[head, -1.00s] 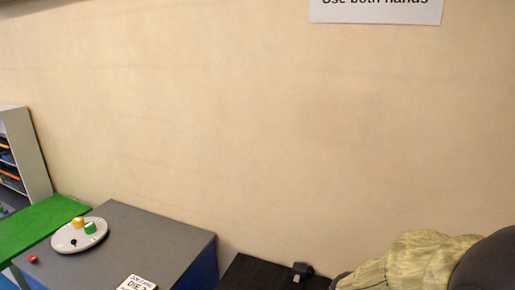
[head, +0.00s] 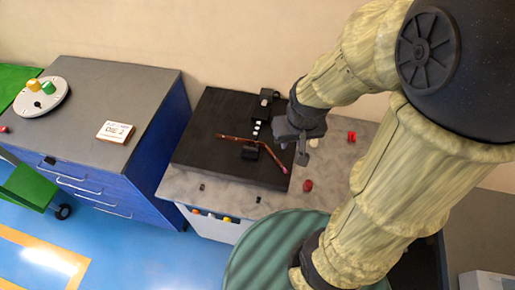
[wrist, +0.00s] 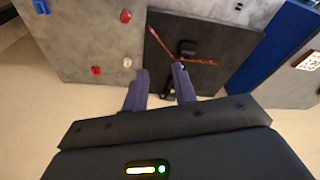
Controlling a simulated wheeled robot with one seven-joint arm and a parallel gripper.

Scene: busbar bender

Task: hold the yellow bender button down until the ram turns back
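The bender is a black plate (head: 215,125) on a grey stone-patterned bench top, also in the wrist view (wrist: 215,30). A bent copper bar (head: 235,139) lies across it, by a small black block (head: 250,153). Another black block (head: 264,103) stands at the plate's back; I cannot tell which part is the ram. A small yellow spot (head: 228,219) on the bench's front face may be the yellow button. My gripper (head: 303,153) is above the plate's right edge. In the wrist view its fingers (wrist: 160,70) are apart with nothing between them.
A red knob (head: 308,185) and a red piece (head: 351,136) sit on the bench right of the plate. Left stands a blue cabinet with a grey top (head: 130,85), a sign (head: 116,131) and a round white tray (head: 55,97). Blue floor lies in front.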

